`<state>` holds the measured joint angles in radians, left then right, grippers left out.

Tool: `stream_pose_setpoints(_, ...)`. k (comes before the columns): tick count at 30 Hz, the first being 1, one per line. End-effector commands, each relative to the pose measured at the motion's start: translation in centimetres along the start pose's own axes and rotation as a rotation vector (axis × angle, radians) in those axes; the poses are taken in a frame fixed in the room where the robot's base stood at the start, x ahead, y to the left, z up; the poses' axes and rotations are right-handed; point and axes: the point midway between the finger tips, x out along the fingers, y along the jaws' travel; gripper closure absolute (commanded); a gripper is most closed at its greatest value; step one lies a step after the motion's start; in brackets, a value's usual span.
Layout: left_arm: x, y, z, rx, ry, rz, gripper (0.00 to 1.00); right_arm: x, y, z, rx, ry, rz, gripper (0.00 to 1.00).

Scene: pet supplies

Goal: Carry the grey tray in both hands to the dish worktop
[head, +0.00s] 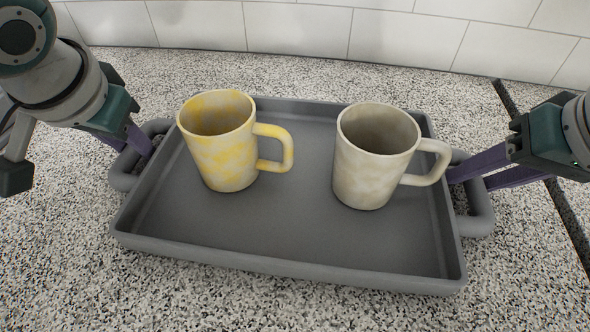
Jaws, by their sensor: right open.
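The grey tray (290,262) rests on a speckled worktop, with a loop handle at each end. A yellow-and-white mug (222,155) stands upright in its left half. A mottled beige mug (368,168) stands upright in its right half. My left gripper (140,148) has its purple fingers at the tray's left handle (123,176); how closely they grip it is unclear. My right gripper (472,176) is open, its purple fingers at the right handle (482,222). The handle partly hides behind the fingers.
A white tiled wall (300,28) runs along the back of the speckled worktop (330,72). A dark seam (570,225) crosses the worktop on the right. The worktop in front of the tray and behind it is clear.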

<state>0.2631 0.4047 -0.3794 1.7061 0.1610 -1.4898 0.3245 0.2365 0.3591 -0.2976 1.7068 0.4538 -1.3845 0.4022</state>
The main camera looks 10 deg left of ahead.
Motion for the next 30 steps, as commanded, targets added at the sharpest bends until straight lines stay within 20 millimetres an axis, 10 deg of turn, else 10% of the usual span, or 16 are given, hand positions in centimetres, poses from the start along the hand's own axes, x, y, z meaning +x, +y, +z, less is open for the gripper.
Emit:
stream_pose_setpoints(5,-0.03,0.02,-0.01,0.000,0.000,0.000,0.67,-0.03,-0.01,-0.02,0.000,0.001,0.000,0.59)
stream_pose_setpoints(16,-0.05,0.01,-0.01,0.000,0.000,0.000,1.00,-0.06,0.01,-0.03,0.001,0.001,0.000,1.00)
stream_pose_setpoints(30,-0.07,-0.01,-0.02,0.000,0.000,0.000,1.00,-0.08,0.01,-0.05,0.001,0.001,0.000,1.00)
